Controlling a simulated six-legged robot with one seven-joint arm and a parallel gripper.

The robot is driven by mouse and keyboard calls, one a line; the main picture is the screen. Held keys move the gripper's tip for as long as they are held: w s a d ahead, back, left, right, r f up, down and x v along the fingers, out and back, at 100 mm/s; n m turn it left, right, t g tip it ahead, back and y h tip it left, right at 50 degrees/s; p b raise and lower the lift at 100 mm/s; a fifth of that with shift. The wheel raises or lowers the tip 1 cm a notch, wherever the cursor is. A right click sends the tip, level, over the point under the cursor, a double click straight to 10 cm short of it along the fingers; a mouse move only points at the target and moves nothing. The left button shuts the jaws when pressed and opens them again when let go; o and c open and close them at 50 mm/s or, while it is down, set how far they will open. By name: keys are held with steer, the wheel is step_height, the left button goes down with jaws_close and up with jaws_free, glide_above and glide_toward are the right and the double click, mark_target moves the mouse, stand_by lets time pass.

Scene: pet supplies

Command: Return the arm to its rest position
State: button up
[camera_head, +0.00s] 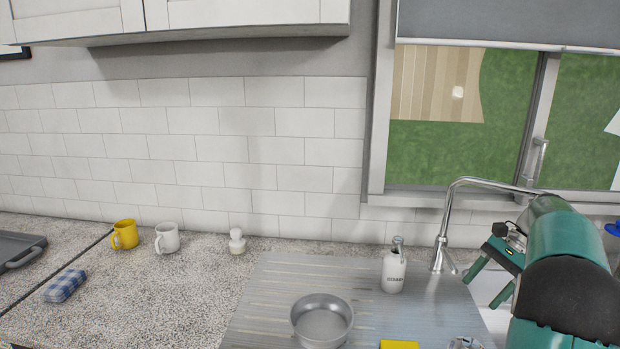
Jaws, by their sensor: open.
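My gripper (484,291) is at the right, at the end of my green and black arm. Its two green fingers point down and left over the sink area and stand apart. Nothing shows between them. My arm fills the lower right of the view and hides part of the sink (488,289) and the counter behind it.
The faucet (443,235) stands just left of my gripper, with its spout reaching behind my arm. A soap bottle (394,272), a metal bowl (322,322) and a yellow sponge (399,345) are on the ribbed drainboard (265,300). Mugs (167,239) stand left. The window (450,150) is behind.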

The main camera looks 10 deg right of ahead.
steer(key=s+a+r+n+t+h, duration=0.1)
steer(key=s+a+r+n+h, duration=0.2)
steer(key=a, duration=0.7)
steer(key=s+a+r+n+h, duration=0.1)
steer(key=s+a+r+n, duration=0.25)
steer(key=a, duration=0.65)
steer(key=s+a+f+n+t+h, duration=0.2)
steer(key=s+a+f+n+t, duration=0.2)
steer(key=s+a+n, duration=0.5)
steer(key=s+a+f, duration=0.1)
steer(key=s+a, duration=0.2)
steer(key=shift+a+t+h, duration=0.15)
steer(key=shift+t+h, duration=0.15)
steer(key=shift+h, duration=0.1)
